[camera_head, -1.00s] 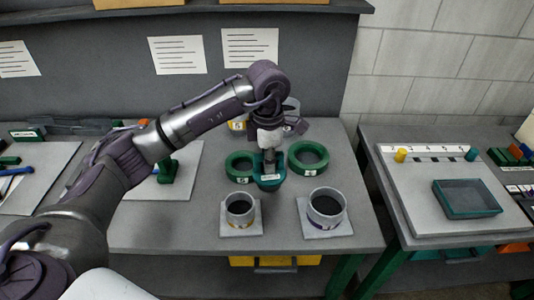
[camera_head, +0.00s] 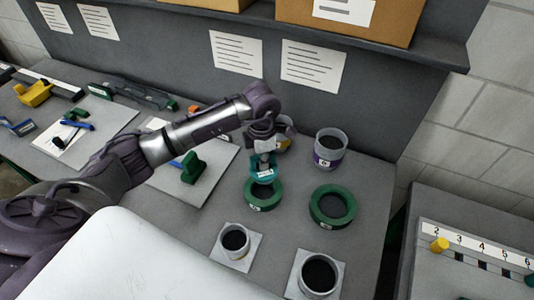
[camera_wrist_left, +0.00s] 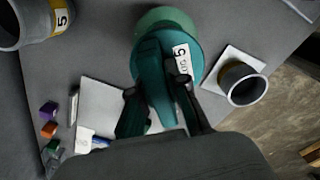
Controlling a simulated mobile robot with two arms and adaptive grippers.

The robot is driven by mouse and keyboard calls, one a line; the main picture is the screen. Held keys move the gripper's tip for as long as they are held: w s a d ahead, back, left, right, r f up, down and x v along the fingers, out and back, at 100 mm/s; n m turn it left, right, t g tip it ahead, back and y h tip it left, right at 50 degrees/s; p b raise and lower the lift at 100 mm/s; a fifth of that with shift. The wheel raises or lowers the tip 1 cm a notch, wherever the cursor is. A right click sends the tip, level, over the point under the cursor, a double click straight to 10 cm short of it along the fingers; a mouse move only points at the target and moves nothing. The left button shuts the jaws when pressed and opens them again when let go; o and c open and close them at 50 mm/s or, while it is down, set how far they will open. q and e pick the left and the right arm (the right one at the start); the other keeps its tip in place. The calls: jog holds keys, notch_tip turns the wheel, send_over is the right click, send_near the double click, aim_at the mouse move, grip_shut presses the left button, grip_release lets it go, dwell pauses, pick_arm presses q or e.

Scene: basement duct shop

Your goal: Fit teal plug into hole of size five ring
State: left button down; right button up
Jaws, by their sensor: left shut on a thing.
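My left gripper (camera_head: 263,157) is shut on the teal plug (camera_head: 263,172), which hangs over the far part of the left green ring (camera_head: 264,203). That ring has a white tag, too small to read surely in the head view. In the left wrist view the gripper (camera_wrist_left: 158,100) grips the teal plug (camera_wrist_left: 150,80) by its upright handle; its tag shows a 5. The green ring (camera_wrist_left: 165,17) shows past the plug, which hides its hole. I cannot tell whether plug and ring touch. A larger green ring (camera_head: 345,217) lies to the right. My right gripper is not in view.
Two grey collars (camera_head: 223,246) (camera_head: 302,285) stand on pale squares in front. Behind are a purple-banded cylinder (camera_head: 328,162) and a yellow-banded one, which the wrist view shows tagged 5 (camera_wrist_left: 62,18). A board with a green-handled tool (camera_head: 193,168) lies left.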

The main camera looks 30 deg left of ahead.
aim_at(262, 175)
pick_arm(q)
jog(key=shift+s+f, duration=0.15)
jog(key=shift+f, duration=0.1)
jog(key=shift+s+a+f+b, duration=0.15)
jog(key=shift+f+b, duration=0.5)
jog(key=f, duration=0.1)
jog(key=f+b, duration=0.1)
jog(key=shift+w+f, duration=0.2)
jog(key=shift+f, duration=0.1)
jog(key=shift+f+b, duration=0.4)
jog(key=shift+b, duration=0.1)
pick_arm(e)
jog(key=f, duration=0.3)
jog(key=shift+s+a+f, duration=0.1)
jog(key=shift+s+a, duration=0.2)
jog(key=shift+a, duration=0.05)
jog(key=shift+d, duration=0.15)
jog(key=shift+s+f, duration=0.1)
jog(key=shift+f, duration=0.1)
pick_arm(q)
jog(key=shift+f, duration=0.1)
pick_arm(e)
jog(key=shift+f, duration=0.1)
pick_arm(q)
jog(key=shift+f+b, duration=0.75)
jog(key=shift+b, duration=0.2)
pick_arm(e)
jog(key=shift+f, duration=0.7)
